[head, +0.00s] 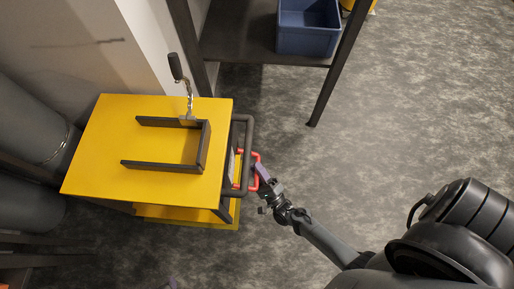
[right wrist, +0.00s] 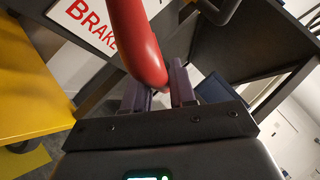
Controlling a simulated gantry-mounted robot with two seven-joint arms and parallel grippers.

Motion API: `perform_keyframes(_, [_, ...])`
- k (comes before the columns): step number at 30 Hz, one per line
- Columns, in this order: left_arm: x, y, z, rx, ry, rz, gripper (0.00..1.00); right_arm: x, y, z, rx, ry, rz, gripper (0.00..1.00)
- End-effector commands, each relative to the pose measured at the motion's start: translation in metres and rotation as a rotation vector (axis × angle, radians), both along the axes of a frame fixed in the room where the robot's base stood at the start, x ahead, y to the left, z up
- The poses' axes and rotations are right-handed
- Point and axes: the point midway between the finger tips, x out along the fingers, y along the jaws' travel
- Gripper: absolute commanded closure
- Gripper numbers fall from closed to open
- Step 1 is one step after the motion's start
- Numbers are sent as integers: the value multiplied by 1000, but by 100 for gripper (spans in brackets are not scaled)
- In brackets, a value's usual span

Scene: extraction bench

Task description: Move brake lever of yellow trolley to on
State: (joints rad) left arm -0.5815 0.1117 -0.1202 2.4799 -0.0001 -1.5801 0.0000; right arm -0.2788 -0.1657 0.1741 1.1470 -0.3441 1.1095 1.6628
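The yellow trolley (head: 100,150) stands at the left in the head view, with a dark frame and a crank handle on its top. Its red brake lever (head: 257,183) sticks out at the right end, beside the dark push bar (head: 247,135). In the right wrist view the lever (right wrist: 143,45) is a thick curved red bar in front of a white "BRAKE" sign (right wrist: 88,22). My right gripper (head: 263,172) is at the lever, its fingers (right wrist: 160,88) close together with the bar between them. Only a small purple tip of my left gripper (head: 173,283) shows at the bottom edge.
A dark bench (head: 240,40) with a blue bin (head: 308,28) stands behind the trolley, its leg reaching the floor right of it. Large grey cylinders (head: 28,125) stand at the left. The grey floor (head: 420,90) is clear at the right.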

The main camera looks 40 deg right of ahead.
Motion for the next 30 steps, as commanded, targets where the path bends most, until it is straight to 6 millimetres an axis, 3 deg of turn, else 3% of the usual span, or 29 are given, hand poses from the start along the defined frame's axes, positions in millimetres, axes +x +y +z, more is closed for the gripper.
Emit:
perform_keyframes(1, [0,0,0,1,0,-1,57,0,0,-1,-1,2,0,66])
perform_keyframes(3, [0,1,0,3,0,-2,57,0,0,-1,-1,2,0,57])
perform_keyframes(16, [0,3,3,13,-2,-9,57,-8,1,-4,-2,5,0,57])
perform_keyframes(30, [1,1,14,3,-3,-2,57,-75,7,-33,-2,4,0,57])
